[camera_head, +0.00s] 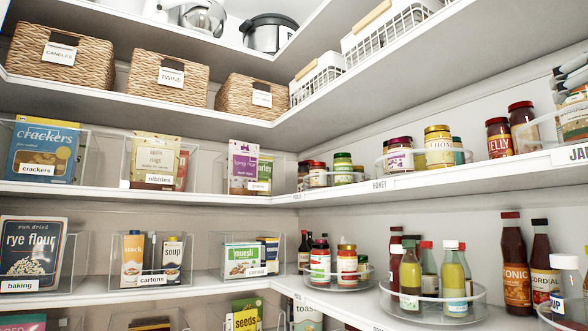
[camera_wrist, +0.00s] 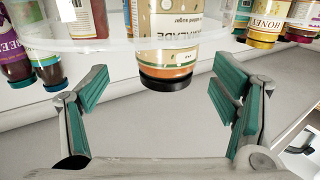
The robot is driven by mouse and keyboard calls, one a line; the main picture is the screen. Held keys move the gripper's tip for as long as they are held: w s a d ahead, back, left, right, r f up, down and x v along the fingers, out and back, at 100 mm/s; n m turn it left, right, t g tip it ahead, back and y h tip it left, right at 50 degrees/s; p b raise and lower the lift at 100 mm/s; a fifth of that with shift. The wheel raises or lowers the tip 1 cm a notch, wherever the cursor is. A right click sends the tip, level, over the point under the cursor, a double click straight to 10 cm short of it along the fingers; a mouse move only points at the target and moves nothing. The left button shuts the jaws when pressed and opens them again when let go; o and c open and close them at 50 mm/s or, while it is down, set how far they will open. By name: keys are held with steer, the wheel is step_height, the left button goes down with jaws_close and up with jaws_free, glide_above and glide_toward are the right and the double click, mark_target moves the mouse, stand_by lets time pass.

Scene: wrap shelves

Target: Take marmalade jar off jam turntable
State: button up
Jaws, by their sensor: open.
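In the wrist view, which looks upside down, the marmalade jar (camera_wrist: 172,62) has a cream label with part of "MALADE" readable, orange contents and a black lid. It stands at the rim of the clear jam turntable (camera_wrist: 118,44). In the head view, part of the clear turntable (camera_head: 543,132) shows at the right edge above a cut-off "JAM" label. Its contents there are partly cut off.
Shelves lie above and below.

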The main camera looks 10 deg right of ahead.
steer(key=shift+a+p+x, duration=0.25)
steer(key=shift+p+x, duration=0.35)
steer(key=shift+x, duration=2.25)
steer(key=shift+w+r, duration=0.15)
steer(key=shift+w, duration=0.05)
steer(key=shift+c, duration=0.6)
steer(key=c, duration=1.4)
steer(key=shift+r, duration=0.1)
steer(key=shift+c, duration=1.4)
